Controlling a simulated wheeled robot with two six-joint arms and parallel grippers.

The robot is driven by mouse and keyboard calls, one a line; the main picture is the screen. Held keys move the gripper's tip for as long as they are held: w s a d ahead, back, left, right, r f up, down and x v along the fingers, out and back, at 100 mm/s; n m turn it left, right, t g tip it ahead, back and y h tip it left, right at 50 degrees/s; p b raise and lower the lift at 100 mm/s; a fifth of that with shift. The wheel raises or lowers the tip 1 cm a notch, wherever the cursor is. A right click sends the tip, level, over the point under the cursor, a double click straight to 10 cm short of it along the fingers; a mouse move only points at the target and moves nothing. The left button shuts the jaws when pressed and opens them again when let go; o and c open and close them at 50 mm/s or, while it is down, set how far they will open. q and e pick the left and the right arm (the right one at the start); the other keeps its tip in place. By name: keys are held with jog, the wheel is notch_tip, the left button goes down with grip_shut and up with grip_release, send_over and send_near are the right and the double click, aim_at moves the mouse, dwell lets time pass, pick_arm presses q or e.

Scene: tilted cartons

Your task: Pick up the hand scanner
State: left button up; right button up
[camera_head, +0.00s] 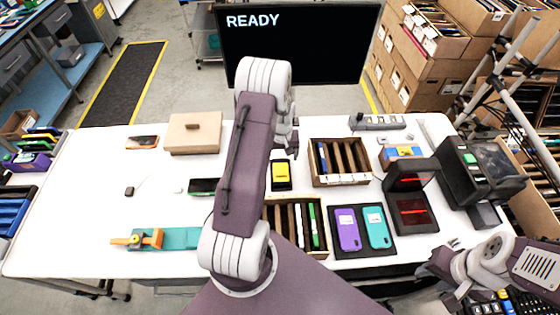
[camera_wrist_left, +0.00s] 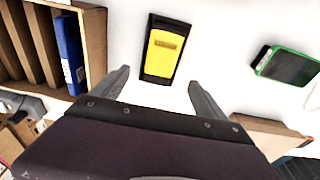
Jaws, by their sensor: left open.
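A flat yellow and black device (camera_head: 281,174), which looks like the hand scanner, lies on the white table near its middle. In the left wrist view the device (camera_wrist_left: 166,52) lies just beyond the fingertips, its yellow face up. My left gripper (camera_wrist_left: 157,88) is open and empty, its two fingers spread wider than the device and not touching it. In the head view my left arm crosses the middle and mostly hides this gripper (camera_head: 291,128). My right gripper (camera_head: 453,243) is at the right front of the table; its jaw opening is unclear.
A slotted wooden rack (camera_head: 341,162) stands close right of the device, and another rack (camera_head: 318,226) in front. A green-edged phone (camera_head: 203,186) lies left. A tray (camera_head: 335,251) holds a purple and a teal phone. A cardboard box (camera_head: 194,133) sits at the back left.

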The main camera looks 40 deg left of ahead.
aim_at(281, 170)
pick_arm(q)
jog(key=shift+s+d+f+p, duration=0.3)
jog(key=shift+s+f+p, duration=0.05)
jog(key=shift+f, duration=0.15)
jog(key=shift+s+d+f+p, duration=0.3)
jog(key=shift+s+f, duration=0.05)
jog(key=shift+f, duration=0.15)
jog(key=shift+w+a+f+p, duration=0.25)
jog(key=shift+f, duration=0.35)
jog(key=shift+w+a+f+p, duration=0.2)
jog(key=shift+w+f+p, duration=0.05)
jog(key=shift+f, duration=0.35)
notch_tip(281, 170, down, 4)
jog(key=shift+s+r+p, duration=0.1)
jog(key=shift+p, duration=0.45)
pick_arm(e)
jog(key=r, duration=0.2)
jog(key=s+d+r, duration=0.1)
jog(key=shift+s+r, duration=0.1)
jog(key=shift+r, duration=0.2)
pick_arm(q)
jog(key=c, duration=0.9)
jog(key=o, duration=0.9)
